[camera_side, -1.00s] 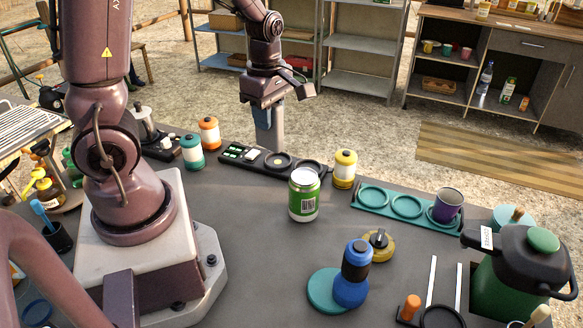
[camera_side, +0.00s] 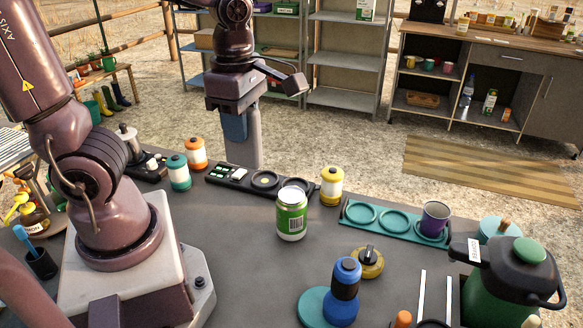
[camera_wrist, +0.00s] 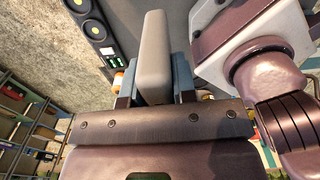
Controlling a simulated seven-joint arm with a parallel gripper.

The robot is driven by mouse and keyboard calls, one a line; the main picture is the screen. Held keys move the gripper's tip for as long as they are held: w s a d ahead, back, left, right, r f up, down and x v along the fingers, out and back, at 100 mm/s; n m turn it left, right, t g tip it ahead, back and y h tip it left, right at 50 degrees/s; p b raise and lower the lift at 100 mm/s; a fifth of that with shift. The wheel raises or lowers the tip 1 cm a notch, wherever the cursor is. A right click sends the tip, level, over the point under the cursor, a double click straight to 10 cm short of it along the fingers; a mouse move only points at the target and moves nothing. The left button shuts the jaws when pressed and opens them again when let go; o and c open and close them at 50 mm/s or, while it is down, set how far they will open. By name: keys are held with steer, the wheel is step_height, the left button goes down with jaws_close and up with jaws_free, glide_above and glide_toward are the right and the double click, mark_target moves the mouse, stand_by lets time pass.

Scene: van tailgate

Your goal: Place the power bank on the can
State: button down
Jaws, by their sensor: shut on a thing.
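The power bank is a long grey block with rounded edges. My gripper (camera_side: 234,126) is shut on the power bank (camera_side: 255,140), which hangs upright below it, behind the black tray in the side view. In the wrist view the power bank (camera_wrist: 154,55) points away between the blue-grey fingers of my gripper (camera_wrist: 156,80). The can (camera_side: 291,222) is green with a white top and a barcode label. It stands upright on the grey table, to the right of and nearer the camera than my gripper. The can's top looks bare. The power bank and can are apart.
A black tray (camera_side: 213,181) lies behind the can, with a yellow-topped jar (camera_side: 331,187) beside it. A teal tray (camera_side: 351,217) with a purple cup (camera_side: 434,220) is to the right. A blue bottle (camera_side: 344,290) stands in front. The table left of the can is clear.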

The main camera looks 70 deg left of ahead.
steer(key=shift+w+a+f, duration=0.3)
steer(key=shift+w+f, duration=1.3)
steer(key=shift+f, duration=0.25)
steer(key=shift+w+a+f, duration=0.25)
steer(key=shift+w+f, duration=1.35)
steer(key=shift+f, duration=0.25)
steer(key=shift+w+a+f, duration=0.3)
steer(key=shift+w+f, duration=1.3)
steer(key=shift+f, duration=0.25)
steer(key=c, duration=0.9)
jaws_free()
steer(key=shift+f, duration=0.15)
